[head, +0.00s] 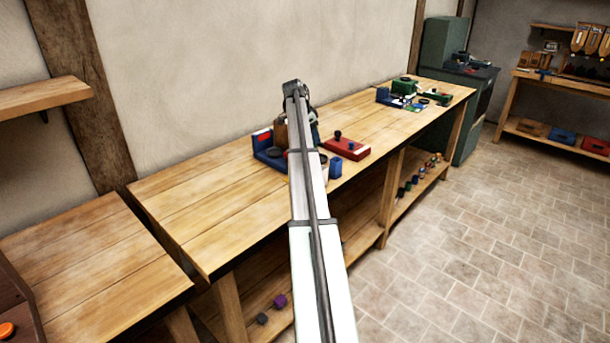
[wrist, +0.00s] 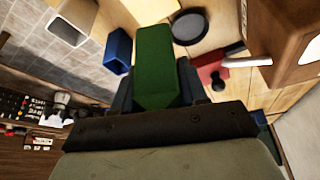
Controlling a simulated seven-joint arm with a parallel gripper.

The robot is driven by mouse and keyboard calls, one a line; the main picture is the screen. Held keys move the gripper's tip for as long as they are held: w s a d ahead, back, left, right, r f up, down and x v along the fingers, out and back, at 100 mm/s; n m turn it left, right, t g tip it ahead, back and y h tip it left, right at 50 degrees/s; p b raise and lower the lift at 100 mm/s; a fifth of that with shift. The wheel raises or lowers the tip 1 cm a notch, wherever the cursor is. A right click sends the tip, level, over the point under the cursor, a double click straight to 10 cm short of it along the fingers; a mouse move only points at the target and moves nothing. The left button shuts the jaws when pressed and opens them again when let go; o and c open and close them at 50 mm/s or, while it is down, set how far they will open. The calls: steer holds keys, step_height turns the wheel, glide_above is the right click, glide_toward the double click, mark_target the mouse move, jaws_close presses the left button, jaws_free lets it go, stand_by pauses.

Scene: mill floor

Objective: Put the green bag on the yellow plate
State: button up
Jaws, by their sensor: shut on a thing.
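The green bag (wrist: 154,60) is a dark green block-like shape in the middle of the wrist view. My gripper (wrist: 156,88) is shut on it, with a dark finger on either side. The bag's lower part is hidden behind the gripper body. In the head view my own arm covers the gripper and the bag.
On the long wooden bench (head: 215,211) stand a red box with a black knob (head: 346,149) and a small blue container (head: 336,167). A dark round disc (wrist: 190,27) and a brown box (wrist: 279,40) show near the bag. The bench's near left part is clear.

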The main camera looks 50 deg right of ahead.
steer(key=shift+s+f, duration=0.2)
steer(key=shift+s, duration=0.15)
steer(key=shift+f+m, duration=0.3)
steer(key=shift+f, duration=4.5)
steer(key=shift+f, duration=0.15)
steer(key=o, duration=1.2)
steer(key=v, duration=1.2)
